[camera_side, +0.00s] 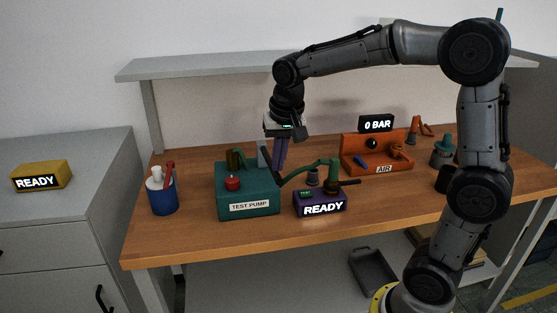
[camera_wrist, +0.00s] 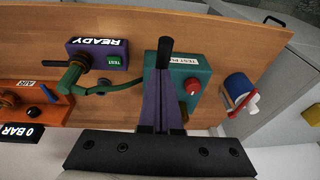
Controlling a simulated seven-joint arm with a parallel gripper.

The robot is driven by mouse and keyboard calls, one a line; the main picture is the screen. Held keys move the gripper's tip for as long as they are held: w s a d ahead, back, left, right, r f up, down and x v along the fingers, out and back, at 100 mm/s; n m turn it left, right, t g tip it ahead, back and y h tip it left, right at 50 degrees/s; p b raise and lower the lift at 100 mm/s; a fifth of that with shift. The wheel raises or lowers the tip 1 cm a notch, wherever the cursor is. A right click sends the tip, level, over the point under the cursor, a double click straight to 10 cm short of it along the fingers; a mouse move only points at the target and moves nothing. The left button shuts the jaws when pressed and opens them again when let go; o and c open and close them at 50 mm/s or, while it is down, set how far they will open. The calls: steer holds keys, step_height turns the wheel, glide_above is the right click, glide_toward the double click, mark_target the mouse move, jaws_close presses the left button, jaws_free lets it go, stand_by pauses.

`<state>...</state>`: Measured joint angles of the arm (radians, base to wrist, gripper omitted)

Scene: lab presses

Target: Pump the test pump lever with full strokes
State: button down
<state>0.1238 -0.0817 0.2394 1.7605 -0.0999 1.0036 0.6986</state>
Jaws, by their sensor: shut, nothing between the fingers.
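The test pump (camera_side: 248,203) is a teal box with a red knob on the bench, labelled TEST PUMP. It also shows in the wrist view (camera_wrist: 200,75). Its lever appears as a dark bar (camera_wrist: 165,52) at the tips of my gripper in the wrist view; in the side view the lever is hard to separate from the fingers. My gripper (camera_side: 280,170) has purple fingers and points down over the pump's right end. The fingers (camera_wrist: 158,80) are together and hold nothing. I cannot tell whether they touch the lever.
A purple box (camera_side: 320,203) reading READY stands right of the pump, with a green hose passing behind it. An orange AIR unit (camera_side: 365,160) with a 0 BAR display (camera_side: 377,123) stands behind right. A blue cup (camera_side: 164,197) with tools is at left.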

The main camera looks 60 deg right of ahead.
steer(key=shift+s+a+f, duration=0.15)
steer(key=shift+f, duration=0.35)
steer(key=s+a+x, duration=0.1)
steer(key=s+x, duration=0.1)
steer(key=x, duration=0.7)
steer(key=shift+s+a+f+t+h, duration=0.25)
steer(key=shift+f+t+h, duration=0.15)
steer(key=shift+r, duration=0.1)
steer(key=s+a+v, duration=0.1)
steer(key=v, duration=1.3)
steer(key=shift+s, duration=0.3)
steer(key=shift+a, duration=0.1)
